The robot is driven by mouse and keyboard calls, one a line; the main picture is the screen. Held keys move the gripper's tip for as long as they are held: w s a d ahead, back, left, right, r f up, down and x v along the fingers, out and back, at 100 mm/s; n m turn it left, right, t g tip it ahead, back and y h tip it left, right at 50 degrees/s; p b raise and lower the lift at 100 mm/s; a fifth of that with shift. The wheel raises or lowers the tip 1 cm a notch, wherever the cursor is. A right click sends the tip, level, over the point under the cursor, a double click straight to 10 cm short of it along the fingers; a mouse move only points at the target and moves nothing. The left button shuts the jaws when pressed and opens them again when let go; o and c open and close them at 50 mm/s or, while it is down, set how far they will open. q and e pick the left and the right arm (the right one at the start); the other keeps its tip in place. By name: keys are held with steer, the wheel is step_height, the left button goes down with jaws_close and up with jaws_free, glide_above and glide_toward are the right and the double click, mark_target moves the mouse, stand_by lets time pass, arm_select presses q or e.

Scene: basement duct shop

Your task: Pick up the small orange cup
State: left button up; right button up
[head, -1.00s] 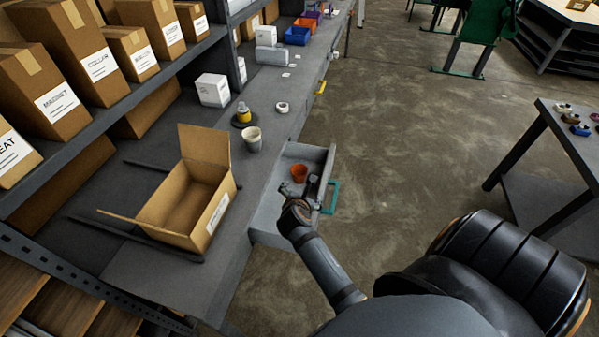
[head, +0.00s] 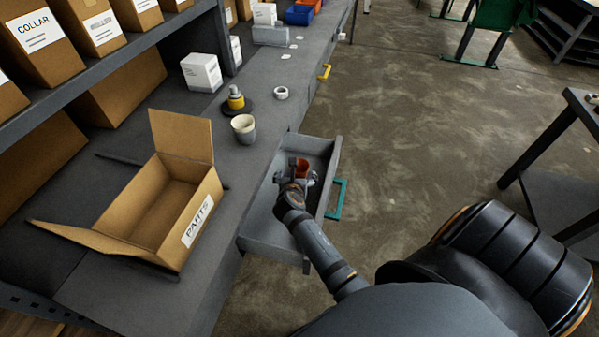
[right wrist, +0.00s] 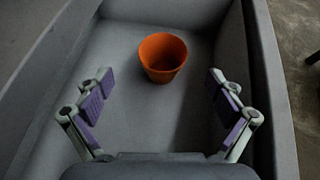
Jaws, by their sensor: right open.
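The small orange cup (head: 301,165) stands upright inside an open grey drawer (head: 260,238). In the right wrist view the cup (right wrist: 162,57) is near the drawer's far end, clear of the walls. My right gripper (head: 297,177) is over the drawer, just short of the cup, and partly covers it in the head view. In the right wrist view its purple-padded fingers (right wrist: 163,98) are spread wide and empty. The cup is beyond the fingertips, roughly centred between them, and appears untouched. My left gripper is not in view.
The drawer walls (right wrist: 262,80) rise close on both sides of the gripper. A teal handle (head: 338,200) is on the drawer front. On the bench are a pale cup (head: 243,128), an open carton (head: 140,208), a yellow-topped item (head: 236,98) and a white ring (head: 281,92).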

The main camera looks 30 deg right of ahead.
mark_target(300, 163)
steer(key=x, duration=0.8)
steer(key=shift+d, duration=0.25)
steer(key=shift+s+a, duration=0.1)
steer(key=shift+c, duration=1.4)
steer(key=c, duration=1)
